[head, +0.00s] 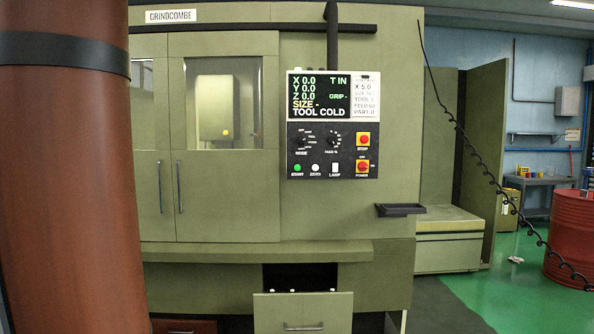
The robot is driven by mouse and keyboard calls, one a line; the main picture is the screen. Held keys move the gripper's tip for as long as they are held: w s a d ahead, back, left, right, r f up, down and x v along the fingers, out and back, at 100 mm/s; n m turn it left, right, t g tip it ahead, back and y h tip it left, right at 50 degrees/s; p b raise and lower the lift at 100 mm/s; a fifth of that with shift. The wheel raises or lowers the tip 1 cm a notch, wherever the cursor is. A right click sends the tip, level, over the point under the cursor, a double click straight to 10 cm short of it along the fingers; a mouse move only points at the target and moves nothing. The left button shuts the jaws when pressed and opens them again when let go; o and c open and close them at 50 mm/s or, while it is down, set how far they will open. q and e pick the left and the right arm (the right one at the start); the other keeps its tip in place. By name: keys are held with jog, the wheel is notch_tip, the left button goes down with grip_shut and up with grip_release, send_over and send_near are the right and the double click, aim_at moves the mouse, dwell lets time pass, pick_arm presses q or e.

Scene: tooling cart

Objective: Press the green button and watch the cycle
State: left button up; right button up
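The green button (297,168) sits at the lower left of the black control panel (318,150) on the olive machine (345,215), above a label reading START. A white button (315,168) is just right of it. The screen (321,95) above shows X, Y and Z at 0.0, "T IN", "GRIP -", "SIZE -" and "TOOL COLD". The two machine doors (215,195) look shut, with windows in their upper parts. Neither of my grippers is in view.
A large brown-red column (70,190) blocks the left side. A drawer (303,312) stands open low on the machine front. A small black tray (399,210) juts out at right. A coiled cable (497,185) hangs near a red drum (572,235).

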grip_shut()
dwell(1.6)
